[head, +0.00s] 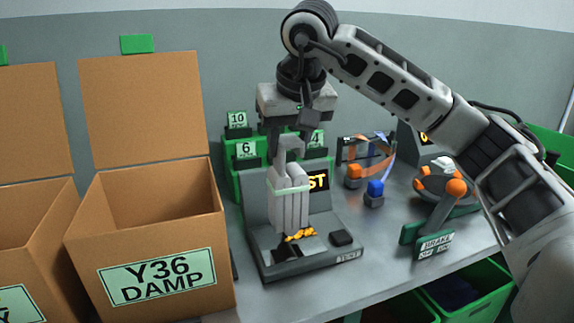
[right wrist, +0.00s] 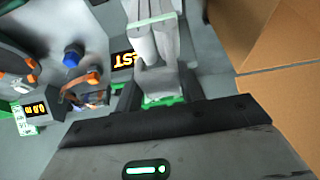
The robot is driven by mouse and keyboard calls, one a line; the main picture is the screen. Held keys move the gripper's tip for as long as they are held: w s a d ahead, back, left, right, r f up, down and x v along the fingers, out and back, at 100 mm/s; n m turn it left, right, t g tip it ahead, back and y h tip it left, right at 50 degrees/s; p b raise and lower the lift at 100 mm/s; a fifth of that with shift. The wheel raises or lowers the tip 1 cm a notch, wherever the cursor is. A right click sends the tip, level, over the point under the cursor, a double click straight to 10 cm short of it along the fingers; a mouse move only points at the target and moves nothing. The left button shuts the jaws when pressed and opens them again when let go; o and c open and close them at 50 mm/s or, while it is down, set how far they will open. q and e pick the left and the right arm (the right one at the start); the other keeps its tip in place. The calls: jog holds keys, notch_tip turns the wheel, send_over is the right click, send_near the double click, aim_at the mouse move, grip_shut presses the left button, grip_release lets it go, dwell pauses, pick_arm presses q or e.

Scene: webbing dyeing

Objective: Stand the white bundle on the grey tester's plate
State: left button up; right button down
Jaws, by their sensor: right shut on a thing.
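The white bundle (head: 289,208) is a set of thick pale strands with a light green band around it and a loop on top. My right gripper (head: 290,146) is shut on its top and holds it upright over the grey tester (head: 258,222). The bundle also shows in the right wrist view (right wrist: 152,40). The tester's plate (head: 285,250) lies below the bundle; an orange-yellow marking shows beside the bundle's foot. I cannot tell whether the foot touches the plate. The bundle and gripper partly hide the tester's lit orange display (head: 318,181). My left gripper is not in view.
An open cardboard box labelled Y36 DAMP (head: 155,275) stands close left of the tester. Green number cards (head: 246,150) stand behind it. Right are a blue-and-orange clamp item (head: 375,190) and a device labelled SHADE (head: 434,244). Green bins (head: 470,295) sit below the table edge.

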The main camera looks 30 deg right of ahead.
aim_at(288, 174)
notch_tip(288, 174, down, 3)
jog(key=shift+r, duration=0.1)
jog(key=shift+f, duration=0.25)
jog(key=shift+f+b, duration=0.15)
jog(key=shift+b, duration=0.2)
jog(key=c, duration=0.9)
grip_release()
jog(key=shift+o, duration=0.2)
